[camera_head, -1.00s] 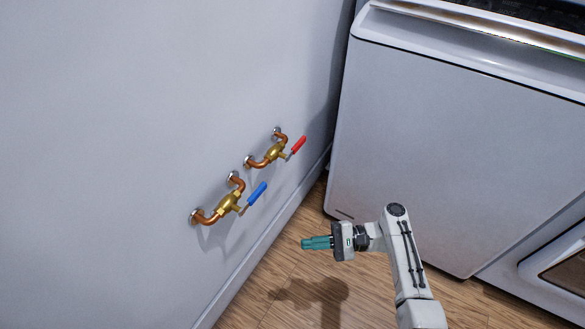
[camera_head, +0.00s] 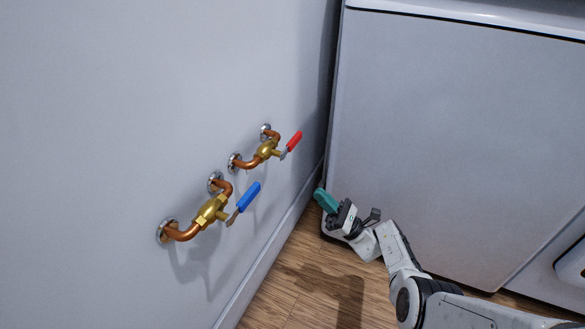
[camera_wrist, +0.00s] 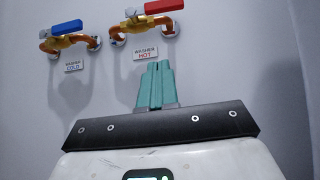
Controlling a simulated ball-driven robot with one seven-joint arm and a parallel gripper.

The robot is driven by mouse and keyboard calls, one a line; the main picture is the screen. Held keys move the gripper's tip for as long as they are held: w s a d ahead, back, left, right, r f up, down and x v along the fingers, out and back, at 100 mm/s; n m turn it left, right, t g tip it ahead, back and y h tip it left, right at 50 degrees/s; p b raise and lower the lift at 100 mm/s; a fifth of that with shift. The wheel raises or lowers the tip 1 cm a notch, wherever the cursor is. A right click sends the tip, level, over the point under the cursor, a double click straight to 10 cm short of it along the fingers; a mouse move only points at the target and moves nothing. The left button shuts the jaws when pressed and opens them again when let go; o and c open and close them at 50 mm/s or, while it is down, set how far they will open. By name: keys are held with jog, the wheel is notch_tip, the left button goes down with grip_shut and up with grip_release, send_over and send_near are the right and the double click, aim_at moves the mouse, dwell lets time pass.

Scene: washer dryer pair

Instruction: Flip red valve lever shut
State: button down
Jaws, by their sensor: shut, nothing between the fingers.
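The red valve lever (camera_head: 294,141) sits on a brass valve (camera_head: 267,151) with copper elbows on the wall. It points out from the wall, up and to the right in the head view. In the wrist view the red lever (camera_wrist: 164,6) lies roughly level at the top, above a label reading "WASHER HOT" (camera_wrist: 145,54). My gripper (camera_head: 320,194) has teal fingers, shut and empty. It is below and right of the red lever in the head view, apart from it. In the wrist view the shut fingertips (camera_wrist: 157,66) are below the red valve and overlap the label's lower edge.
A blue lever (camera_head: 249,196) on a second brass valve (camera_head: 211,212) is left of and nearer than the red one. Its "WASHER COLD" label (camera_wrist: 73,66) shows in the wrist view. A white appliance (camera_head: 440,120) stands right, behind my gripper. Wood floor (camera_head: 310,270) is clear below.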

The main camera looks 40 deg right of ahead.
aim_at(291, 145)
jog(key=shift+w+d+m+t+h, duration=0.15)
jog(key=shift+d+m+t+h, duration=0.35)
jog(key=shift+h, duration=0.1)
jog(key=s+r+x, duration=0.2)
jog(key=x, duration=1)
jog(key=shift+w+d+r, duration=0.2)
jog(key=shift+w+r, duration=0.05)
jog(key=shift+w, duration=0.05)
jog(key=shift+r+p, duration=0.15)
jog(key=shift+p, duration=0.15)
jog(key=shift+r, duration=0.1)
